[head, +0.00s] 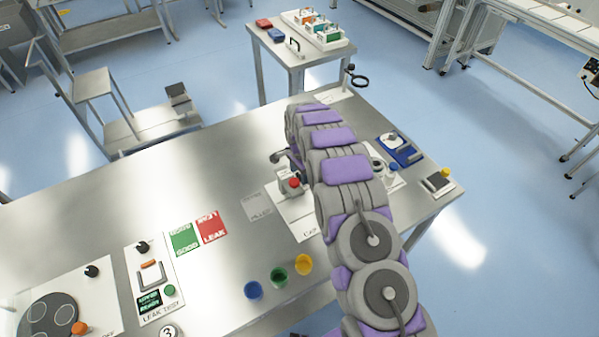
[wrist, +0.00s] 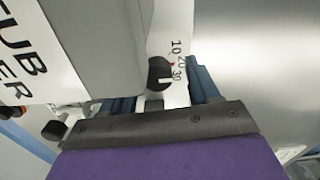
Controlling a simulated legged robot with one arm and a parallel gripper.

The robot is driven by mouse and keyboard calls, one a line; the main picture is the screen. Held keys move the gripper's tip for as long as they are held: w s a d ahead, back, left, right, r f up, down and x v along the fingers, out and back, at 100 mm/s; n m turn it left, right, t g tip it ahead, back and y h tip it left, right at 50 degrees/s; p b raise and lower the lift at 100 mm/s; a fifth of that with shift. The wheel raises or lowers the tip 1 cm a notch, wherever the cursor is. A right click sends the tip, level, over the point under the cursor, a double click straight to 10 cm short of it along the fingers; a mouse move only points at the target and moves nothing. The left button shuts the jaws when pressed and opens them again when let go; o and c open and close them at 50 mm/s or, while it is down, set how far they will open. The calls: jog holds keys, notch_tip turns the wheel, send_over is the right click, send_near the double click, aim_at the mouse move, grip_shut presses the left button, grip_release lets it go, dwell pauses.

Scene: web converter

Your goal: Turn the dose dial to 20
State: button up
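The dose dial (wrist: 160,75) is a round black knob in the wrist view, on a white strip marked 10, 20 and 30. A thin pale line shows on its lower right part, nearer the 30 than the 10, but is too small to read surely. A small red mark lies by the numbers. A dark bar with purple below it, part of my gripper (wrist: 160,122), crosses the wrist view just below the dial. I cannot see contact or a finger gap. In the head view my arm hides the dial, and the fingertips are not clear.
A grey housing (wrist: 95,45) with a white lettered panel (wrist: 28,50) stands left of the dial. The steel table (head: 205,165) holds a red-button station (head: 294,183), three coloured cups (head: 279,276), a leak-test panel (head: 151,300) and a blue device (head: 402,154) at right. Its left middle is clear.

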aim_at(299, 173)
notch_tip(299, 173, up, 17)
jog(key=p, duration=0.2)
jog(key=shift+r, duration=0.15)
dwell(0.3)
dwell(0.5)
jog(key=s+d+r+n, duration=0.3)
jog(key=s+d+r, duration=0.3)
jog(key=s+r, duration=0.3)
jog(key=s+d+r+n, duration=0.2)
jog(key=s+d+r, duration=0.5)
jog(key=s, duration=0.4)
jog(key=s+d+n+g, duration=0.1)
jog(key=s+d+n, duration=0.1)
jog(key=s, duration=1.2)
jog(key=s+d+n, duration=0.3)
jog(key=s+d, duration=0.1)
jog(key=s, duration=1.1)
jog(key=shift+s+d+g, duration=0.2)
jog(key=shift+s+g, duration=0.1)
jog(key=shift+g, duration=0.1)
